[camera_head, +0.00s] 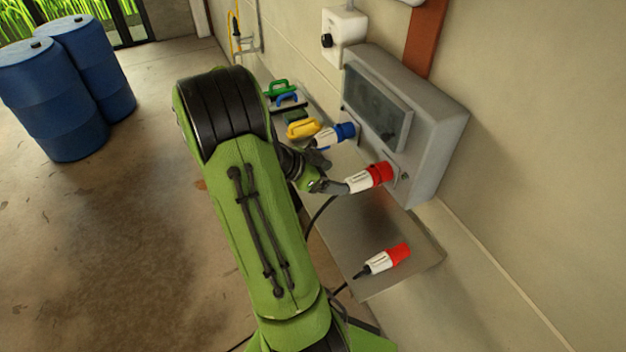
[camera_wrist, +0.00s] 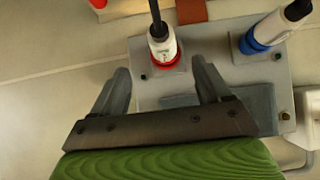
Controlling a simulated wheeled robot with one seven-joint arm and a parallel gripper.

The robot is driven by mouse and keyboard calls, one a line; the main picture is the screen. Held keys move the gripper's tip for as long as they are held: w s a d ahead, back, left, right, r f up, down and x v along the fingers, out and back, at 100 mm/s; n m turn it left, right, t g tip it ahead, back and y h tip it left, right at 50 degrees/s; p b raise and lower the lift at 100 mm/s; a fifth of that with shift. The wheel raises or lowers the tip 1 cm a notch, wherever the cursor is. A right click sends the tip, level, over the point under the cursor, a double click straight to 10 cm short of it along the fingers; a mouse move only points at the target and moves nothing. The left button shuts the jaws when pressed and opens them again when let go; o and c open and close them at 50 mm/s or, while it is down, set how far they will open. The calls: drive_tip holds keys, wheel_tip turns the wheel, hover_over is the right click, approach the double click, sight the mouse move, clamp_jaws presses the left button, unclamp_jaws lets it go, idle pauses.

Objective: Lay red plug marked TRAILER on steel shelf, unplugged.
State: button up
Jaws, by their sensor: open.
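One red plug (camera_head: 371,177) with a white body is seated in the grey wall box; it also shows in the wrist view (camera_wrist: 163,48), its dark cable leading away. A second red and white plug (camera_head: 388,258) lies loose on the steel shelf (camera_head: 345,223), partly seen at the wrist view's upper left (camera_wrist: 98,4). No TRAILER marking is legible on either. My gripper (camera_head: 333,174) is open and empty beside the seated plug. In the wrist view my gripper (camera_wrist: 162,80) has its fingers apart, with the seated plug just beyond the gap between them.
The grey box (camera_head: 437,115) also holds a blue plug (camera_head: 336,135), left of the red one. A yellow-handled item (camera_head: 303,128) and a green-handled item (camera_head: 279,88) sit on the shelf's far part. The shelf around the loose plug is bare. Blue barrels (camera_head: 50,100) stand far left.

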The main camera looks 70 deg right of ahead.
sight(349, 181)
drive_tip(key=b+x, duration=0.1)
drive_tip(key=x, duration=0.2)
drive_tip(key=b+x, duration=0.1)
drive_tip(key=x, duration=0.2)
drive_tip(key=b+x, duration=0.1)
drive_tip(key=x, duration=0.2)
drive_tip(key=shift+d+f+b, duration=0.25)
drive_tip(key=shift+f+b, duration=0.1)
drive_tip(key=shift+f, duration=0.15)
drive_tip(key=shift+s+d+f+b, duration=0.25)
drive_tip(key=shift+s+d+b, duration=0.1)
drive_tip(key=shift+d, duration=0.1)
drive_tip(key=shift+c, duration=0.2)
drive_tip(key=c, duration=1.1)
drive_tip(key=shift+r, duration=0.1)
drive_tip(key=shift+c, duration=0.2)
